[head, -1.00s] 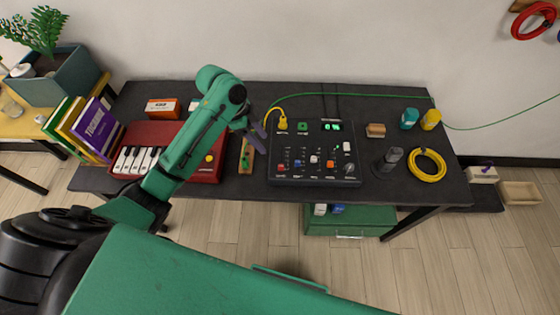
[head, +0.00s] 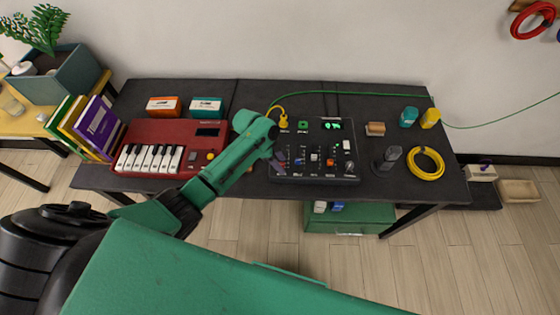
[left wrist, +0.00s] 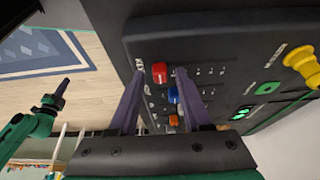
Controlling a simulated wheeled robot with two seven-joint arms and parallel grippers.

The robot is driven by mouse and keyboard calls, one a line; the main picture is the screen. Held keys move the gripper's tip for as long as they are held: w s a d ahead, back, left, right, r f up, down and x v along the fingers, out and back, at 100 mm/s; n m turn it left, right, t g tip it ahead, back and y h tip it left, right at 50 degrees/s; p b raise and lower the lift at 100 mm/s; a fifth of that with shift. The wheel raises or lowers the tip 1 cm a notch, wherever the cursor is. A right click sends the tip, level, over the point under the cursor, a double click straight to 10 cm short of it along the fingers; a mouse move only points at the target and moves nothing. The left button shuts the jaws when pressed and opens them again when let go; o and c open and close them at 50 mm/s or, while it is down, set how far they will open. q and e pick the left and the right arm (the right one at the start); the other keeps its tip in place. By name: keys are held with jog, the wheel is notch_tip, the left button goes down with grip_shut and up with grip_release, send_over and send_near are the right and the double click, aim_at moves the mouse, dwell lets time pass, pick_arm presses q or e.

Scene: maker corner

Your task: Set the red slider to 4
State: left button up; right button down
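The black control box (head: 345,172) with the sliders lies on the dark table. My left gripper (head: 279,160) is over its front left part in the head view and hides the red slider there. In the left wrist view the red slider's cap (left wrist: 159,72) shows between the two purple fingertips of my left gripper (left wrist: 160,73). The fingers are open, one on each side of the cap, with gaps visible. The scale marks beside the red slider are too small to read. My right gripper (left wrist: 57,97) shows small at the left of the wrist view; its opening is unclear.
A blue slider cap (left wrist: 173,95) and an orange one (left wrist: 173,120) sit close by the red one. A yellow plug (head: 283,124) is at the box's back left. A red keyboard (head: 165,133) lies left; a dark microphone-like object (head: 389,160) stands right.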

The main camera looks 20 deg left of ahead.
pick_arm(q)
grip_shut()
dwell(1.2)
